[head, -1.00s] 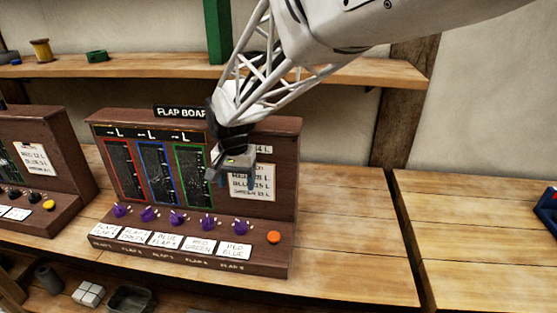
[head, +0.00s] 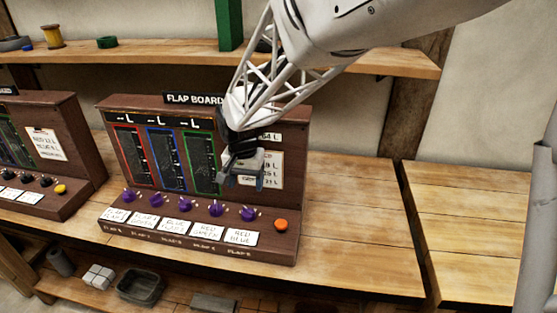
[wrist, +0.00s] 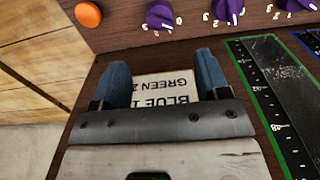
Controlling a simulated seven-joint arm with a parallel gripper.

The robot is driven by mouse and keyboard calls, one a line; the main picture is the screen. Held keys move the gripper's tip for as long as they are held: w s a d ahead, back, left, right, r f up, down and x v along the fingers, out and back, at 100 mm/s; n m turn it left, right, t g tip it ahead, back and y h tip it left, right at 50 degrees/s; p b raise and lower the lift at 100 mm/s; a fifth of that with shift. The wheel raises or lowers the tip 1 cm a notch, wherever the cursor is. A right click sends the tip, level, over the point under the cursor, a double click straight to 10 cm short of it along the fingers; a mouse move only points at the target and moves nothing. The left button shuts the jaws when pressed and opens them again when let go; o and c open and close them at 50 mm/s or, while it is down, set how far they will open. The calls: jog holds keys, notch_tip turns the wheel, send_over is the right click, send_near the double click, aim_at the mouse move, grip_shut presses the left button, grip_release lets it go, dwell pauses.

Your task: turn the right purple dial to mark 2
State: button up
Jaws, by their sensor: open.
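The right purple dial (head: 248,214) is the last in a row of several purple dials on the sloped front of the flap board (head: 205,245), just left of the orange button. In the wrist view this dial (wrist: 160,14) is at the top edge, beside the orange button, with a white pointer mark. My gripper (head: 243,182) is open and empty, above the right dial and in front of the board's upright face. Its two blue fingers (wrist: 162,68) straddle part of a paper label in the wrist view and are apart from the dial.
The orange button (head: 281,225) is close to the right dial. White labels (head: 240,237) lie below the dials. A similar board (head: 45,150) stands at left. A shelf (head: 330,65) runs behind my arm. The bench (head: 350,230) is clear to the right.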

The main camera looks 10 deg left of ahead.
aim_at(248, 209)
notch_tip(248, 209, down, 11)
jog(key=shift+f, duration=0.1)
dwell(0.4)
jog(key=c, duration=0.9)
jog(key=shift+m, duration=0.8)
jog(key=o, duration=0.9)
jog(key=shift+r, duration=0.25)
